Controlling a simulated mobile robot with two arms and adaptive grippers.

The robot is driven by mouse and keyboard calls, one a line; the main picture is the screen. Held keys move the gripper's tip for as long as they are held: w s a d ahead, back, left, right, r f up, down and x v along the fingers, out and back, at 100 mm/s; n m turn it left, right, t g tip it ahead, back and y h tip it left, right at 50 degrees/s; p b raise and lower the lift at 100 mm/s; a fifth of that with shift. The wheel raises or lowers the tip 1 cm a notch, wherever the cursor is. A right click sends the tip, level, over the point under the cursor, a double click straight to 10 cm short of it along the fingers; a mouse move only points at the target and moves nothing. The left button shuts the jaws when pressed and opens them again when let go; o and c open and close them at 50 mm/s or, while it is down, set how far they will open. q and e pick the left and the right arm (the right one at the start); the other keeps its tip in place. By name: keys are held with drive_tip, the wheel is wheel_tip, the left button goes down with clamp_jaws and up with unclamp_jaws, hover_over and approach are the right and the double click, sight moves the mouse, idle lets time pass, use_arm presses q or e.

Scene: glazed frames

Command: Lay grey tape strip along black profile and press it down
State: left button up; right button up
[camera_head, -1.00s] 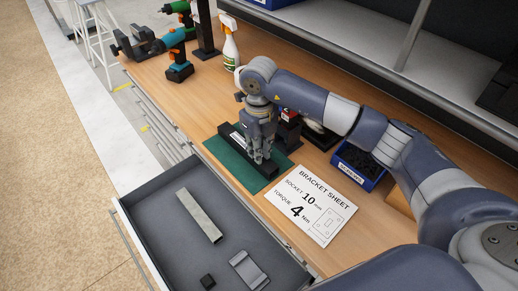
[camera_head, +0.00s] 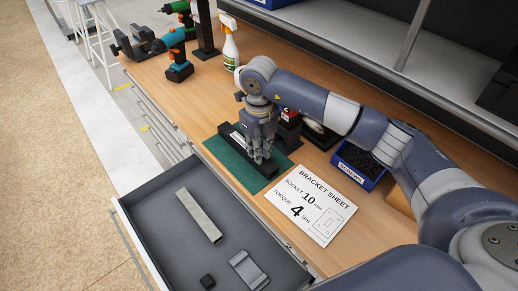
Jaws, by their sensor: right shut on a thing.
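The black profile (camera_head: 269,170) lies on a green mat (camera_head: 216,150) on the wooden bench. A pale strip (camera_head: 237,138) shows on top of the profile toward its far end; I cannot tell if it is part of the grey tape. My right gripper (camera_head: 262,158) points down over the near part of the profile, its fingers close together. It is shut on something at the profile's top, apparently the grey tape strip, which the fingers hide. My left gripper is out of view.
A printed bracket sheet (camera_head: 314,206) lies right of the mat. A blue bin (camera_head: 358,168) stands behind it. An open drawer (camera_head: 165,232) with a metal bar (camera_head: 199,215) juts out in front. A spray bottle (camera_head: 230,48) and drills (camera_head: 178,58) stand at the back left.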

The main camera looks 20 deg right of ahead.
drive_tip(key=o, duration=0.7)
wheel_tip(320, 180, up, 12)
